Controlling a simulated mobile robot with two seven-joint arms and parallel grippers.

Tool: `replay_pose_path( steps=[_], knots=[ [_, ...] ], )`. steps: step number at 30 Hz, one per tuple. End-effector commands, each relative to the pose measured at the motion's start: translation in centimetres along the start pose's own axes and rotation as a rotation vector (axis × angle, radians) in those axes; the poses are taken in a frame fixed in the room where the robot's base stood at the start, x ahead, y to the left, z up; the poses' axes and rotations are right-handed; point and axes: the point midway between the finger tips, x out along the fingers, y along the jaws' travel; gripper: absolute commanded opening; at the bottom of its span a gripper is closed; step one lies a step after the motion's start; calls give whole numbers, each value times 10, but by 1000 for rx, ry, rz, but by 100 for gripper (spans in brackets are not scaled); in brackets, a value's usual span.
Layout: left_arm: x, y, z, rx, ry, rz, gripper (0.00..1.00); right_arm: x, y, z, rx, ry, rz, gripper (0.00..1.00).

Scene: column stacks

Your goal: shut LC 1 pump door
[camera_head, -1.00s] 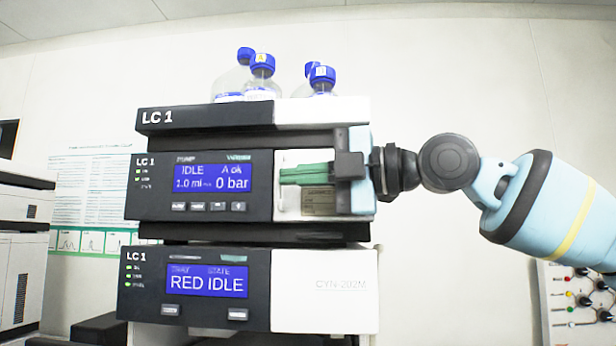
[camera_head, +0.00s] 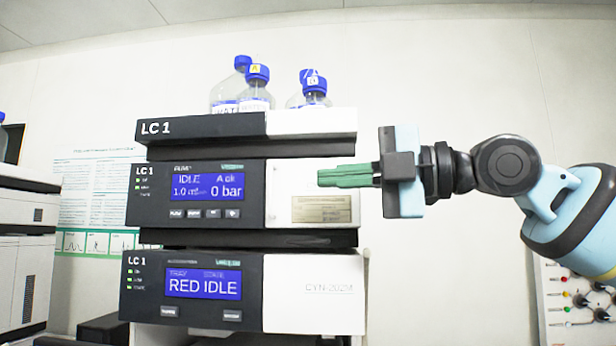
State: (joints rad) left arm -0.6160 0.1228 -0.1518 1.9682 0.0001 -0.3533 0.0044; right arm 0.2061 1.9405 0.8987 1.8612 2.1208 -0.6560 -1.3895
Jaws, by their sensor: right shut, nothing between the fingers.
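The LC 1 stack stands in the middle of the head view. Its pump module (camera_head: 203,214) has a blue display reading IDLE and 0 bar. The pump door (camera_head: 285,212) is the white front panel right of that display, with a small metal plate (camera_head: 321,209) on it. The panel looks flush with the module front, and I see no gap at its edges. My right gripper (camera_head: 321,178) is shut and empty, its green fingers pointing left in front of the panel's right part. They hide a little of it, and I cannot tell if they touch it. My left gripper is not in view.
Bottles with blue caps (camera_head: 257,72) stand on top of the stack. Below the pump is a module (camera_head: 315,290) with a RED IDLE display. Another instrument (camera_head: 25,240) is at the left edge. A panel with knobs (camera_head: 575,305) is at lower right.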

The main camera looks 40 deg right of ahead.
Motion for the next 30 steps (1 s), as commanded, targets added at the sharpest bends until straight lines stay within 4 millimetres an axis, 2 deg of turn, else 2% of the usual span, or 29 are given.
replay_pose_path(
  steps=[3, 10, 30],
  knots=[
    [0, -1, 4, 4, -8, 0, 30, -23, 0, 1, 1, 1, 3, 0],
    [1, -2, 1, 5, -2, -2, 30, -49, 0, 2, 0, 0, 0, 0],
    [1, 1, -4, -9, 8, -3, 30, -54, -1, 2, 0, 0, -2, 0]
  ],
)
